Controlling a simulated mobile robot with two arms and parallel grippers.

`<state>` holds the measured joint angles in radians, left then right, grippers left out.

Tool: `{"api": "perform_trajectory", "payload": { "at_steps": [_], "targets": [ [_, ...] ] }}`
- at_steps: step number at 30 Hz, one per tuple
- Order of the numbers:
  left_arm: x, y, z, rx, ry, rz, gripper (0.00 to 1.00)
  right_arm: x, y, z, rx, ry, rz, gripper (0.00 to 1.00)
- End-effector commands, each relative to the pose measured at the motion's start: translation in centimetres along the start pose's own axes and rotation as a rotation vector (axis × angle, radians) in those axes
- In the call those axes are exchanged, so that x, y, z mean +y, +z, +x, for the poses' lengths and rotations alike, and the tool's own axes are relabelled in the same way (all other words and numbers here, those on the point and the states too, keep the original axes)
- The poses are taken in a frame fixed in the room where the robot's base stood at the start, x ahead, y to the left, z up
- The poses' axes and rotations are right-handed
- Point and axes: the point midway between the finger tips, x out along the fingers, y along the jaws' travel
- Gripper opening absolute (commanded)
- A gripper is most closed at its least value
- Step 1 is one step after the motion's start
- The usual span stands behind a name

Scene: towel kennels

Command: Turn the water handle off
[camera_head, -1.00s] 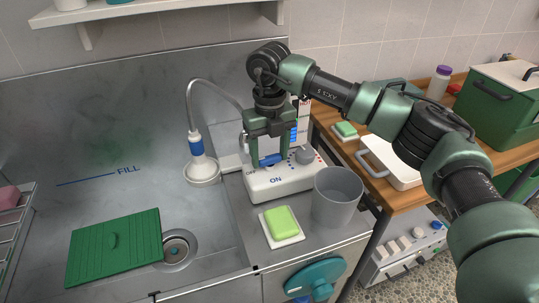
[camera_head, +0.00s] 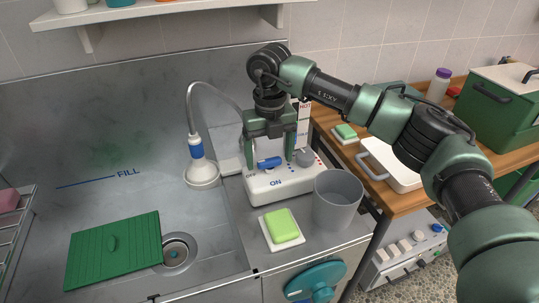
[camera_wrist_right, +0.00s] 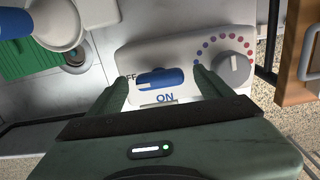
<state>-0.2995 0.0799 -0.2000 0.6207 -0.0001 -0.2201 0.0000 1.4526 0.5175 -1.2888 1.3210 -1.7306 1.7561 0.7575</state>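The blue water handle (camera_head: 268,163) is on the white control panel (camera_head: 262,194) beside the sink. In the right wrist view the handle (camera_wrist_right: 160,78) lies roughly crosswise, its left end toward the partly covered OFF label and the ON label (camera_wrist_right: 165,97) below it. My right gripper (camera_head: 270,165) is open over the panel. In the right wrist view its fingers (camera_wrist_right: 162,84) stand apart, one on each side of the handle, with visible gaps. My left gripper is not in view.
A grey dial (camera_head: 304,157) is close to the right finger. A grey cup (camera_head: 337,199) and a green sponge (camera_head: 281,225) stand in front of the panel.

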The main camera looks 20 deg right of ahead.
Motion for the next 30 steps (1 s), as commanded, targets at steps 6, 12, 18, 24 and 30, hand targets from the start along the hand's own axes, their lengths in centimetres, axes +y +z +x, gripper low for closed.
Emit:
{"api": "perform_trajectory", "payload": {
  "at_steps": [6, 12, 18, 24, 30],
  "targets": [
    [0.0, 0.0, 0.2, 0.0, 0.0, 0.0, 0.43, 0.0, 0.0, -0.5, 0.001, -0.001, -0.002, 0.8],
    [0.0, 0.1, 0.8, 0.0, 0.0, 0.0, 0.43, 0.0, 0.1, -3.8, -0.003, 0.0, -0.001, 0.8],
    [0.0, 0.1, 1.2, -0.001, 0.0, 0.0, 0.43, 0.0, 0.1, -6.7, -0.002, 0.0, -0.001, 0.8],
    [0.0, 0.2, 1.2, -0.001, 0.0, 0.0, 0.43, 0.0, 0.0, -7.8, 0.001, 0.0, -0.001, 0.8],
    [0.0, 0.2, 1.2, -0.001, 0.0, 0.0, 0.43, 0.0, 0.0, -7.8, 0.001, 0.0, -0.001, 0.8]
  ]
}}
